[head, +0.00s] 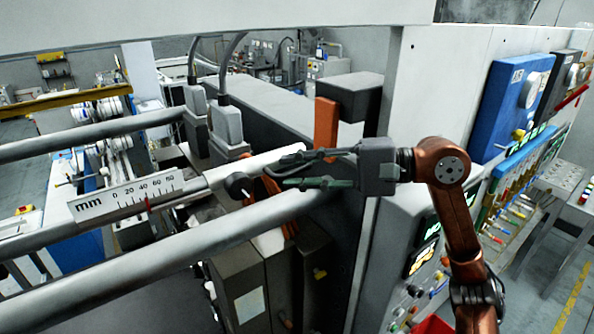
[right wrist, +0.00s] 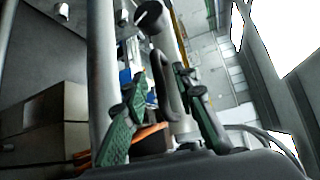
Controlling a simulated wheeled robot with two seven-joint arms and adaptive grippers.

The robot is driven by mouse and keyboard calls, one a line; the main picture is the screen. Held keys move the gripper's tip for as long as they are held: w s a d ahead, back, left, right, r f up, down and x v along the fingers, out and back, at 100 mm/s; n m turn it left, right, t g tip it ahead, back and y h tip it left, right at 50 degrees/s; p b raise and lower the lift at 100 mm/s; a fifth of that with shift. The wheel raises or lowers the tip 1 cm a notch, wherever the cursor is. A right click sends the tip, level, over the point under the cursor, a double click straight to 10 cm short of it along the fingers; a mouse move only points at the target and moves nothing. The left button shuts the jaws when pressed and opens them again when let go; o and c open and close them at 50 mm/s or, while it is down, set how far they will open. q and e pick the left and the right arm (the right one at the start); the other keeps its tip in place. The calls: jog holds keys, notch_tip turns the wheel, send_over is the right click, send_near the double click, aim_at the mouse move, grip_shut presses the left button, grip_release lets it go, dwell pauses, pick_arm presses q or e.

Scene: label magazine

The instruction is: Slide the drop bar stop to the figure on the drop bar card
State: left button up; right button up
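The drop bar stop is a light grey sleeve (head: 222,181) on the bar, with a round black knob (head: 238,186) on its near side. My right gripper (head: 284,170) is just right of the knob, fingers pointing left, apart and empty. In the right wrist view the knob (right wrist: 149,17) lies beyond the open fingertips (right wrist: 160,78), not between them. I cannot make out the drop bar card. My left gripper is not in view.
Thick grey rails (head: 90,135) run above and below the scale (head: 150,255). An orange upright (head: 326,128) and dark housing stand behind my right gripper. A control panel with a blue box (head: 508,105) is at the right.

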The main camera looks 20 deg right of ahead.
jog(key=v, duration=1.2)
jog(key=shift+a+f, duration=0.1)
jog(key=shift+c, duration=0.2)
